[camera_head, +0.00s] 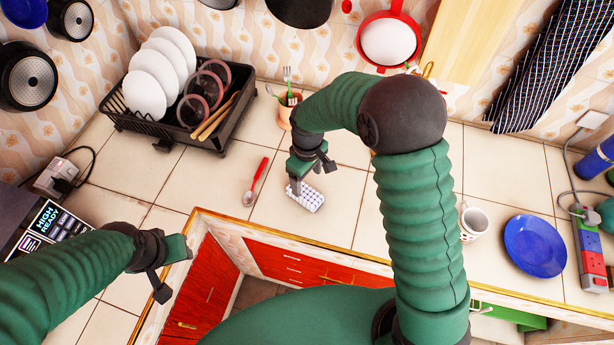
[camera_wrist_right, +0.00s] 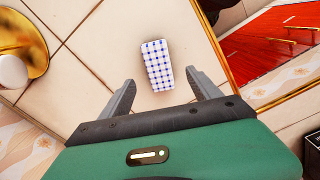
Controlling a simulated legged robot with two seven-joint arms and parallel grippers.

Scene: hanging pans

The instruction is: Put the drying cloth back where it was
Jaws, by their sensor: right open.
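A small folded blue-and-white checked cloth (camera_head: 308,198) lies flat on the tiled counter near its front edge; it looks like the drying cloth. It also shows in the right wrist view (camera_wrist_right: 157,66). My right gripper (camera_head: 311,176) is open above the cloth. In the right wrist view its fingers (camera_wrist_right: 160,80) are spread to either side of the cloth's near end in the picture, with nothing held between them. My left gripper (camera_head: 174,272) is open and empty by the counter's front left edge.
A black dish rack (camera_head: 180,130) with plates stands at the back left. A red spoon (camera_head: 256,182) lies left of the cloth. A white mug (camera_head: 473,222) and blue plate (camera_head: 535,246) stand at right. A dark striped cloth (camera_head: 548,68) hangs on the wall.

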